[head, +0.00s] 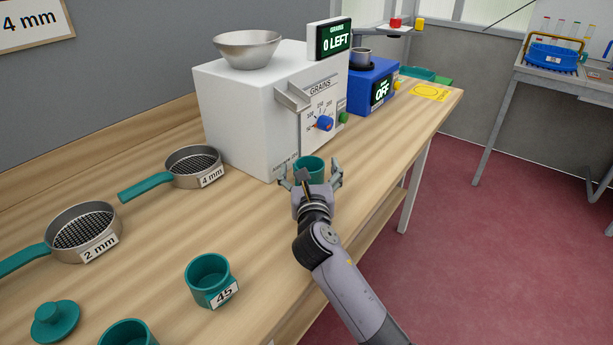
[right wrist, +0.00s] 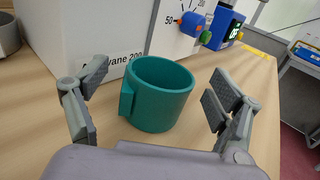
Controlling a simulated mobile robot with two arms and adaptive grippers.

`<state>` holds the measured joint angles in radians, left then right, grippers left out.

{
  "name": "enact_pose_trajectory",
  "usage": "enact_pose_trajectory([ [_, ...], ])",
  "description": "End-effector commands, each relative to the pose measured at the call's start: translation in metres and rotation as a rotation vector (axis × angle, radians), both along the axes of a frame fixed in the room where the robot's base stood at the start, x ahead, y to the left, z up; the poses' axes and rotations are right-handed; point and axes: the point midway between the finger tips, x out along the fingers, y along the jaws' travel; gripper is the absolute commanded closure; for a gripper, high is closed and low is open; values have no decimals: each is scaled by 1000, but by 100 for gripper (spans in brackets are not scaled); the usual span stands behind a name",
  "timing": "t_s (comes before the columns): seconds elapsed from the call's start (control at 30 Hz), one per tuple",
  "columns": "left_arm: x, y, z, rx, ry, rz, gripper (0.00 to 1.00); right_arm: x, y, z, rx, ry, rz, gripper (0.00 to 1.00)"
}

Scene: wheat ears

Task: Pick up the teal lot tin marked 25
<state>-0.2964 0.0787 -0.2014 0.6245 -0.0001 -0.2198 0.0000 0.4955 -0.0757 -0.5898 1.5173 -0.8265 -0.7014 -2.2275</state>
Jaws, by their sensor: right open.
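A teal tin (head: 310,166) stands upright on the bench, close in front of the white grain counter. It also shows in the right wrist view (right wrist: 160,98); its number is not readable in either view. My right gripper (head: 311,182) is open, with its fingers spread on either side of this tin and a gap to it on both sides. The right gripper also shows in the right wrist view (right wrist: 158,105). Another teal tin (head: 207,272), labelled 45, stands nearer on the bench. A third teal tin (head: 128,334) is cut off at the bottom edge. My left gripper is not in view.
The white grain counter (head: 237,115) stands right behind the tin; its display reads 0 LEFT. A blue device (head: 372,88) reading OFF stands beyond it. Two sieves, 4 mm (head: 192,165) and 2 mm (head: 83,231), and a teal lid (head: 55,320) lie left.

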Motion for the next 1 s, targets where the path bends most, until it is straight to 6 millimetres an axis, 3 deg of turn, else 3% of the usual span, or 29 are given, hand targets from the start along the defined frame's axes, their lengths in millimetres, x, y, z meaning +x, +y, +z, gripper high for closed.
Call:
enact_pose_trajectory([
  [0.3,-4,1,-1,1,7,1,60,6,0,0,1,0,0,14],
  [1.0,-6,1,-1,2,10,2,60,5,0,0,0,0,0,60],
])
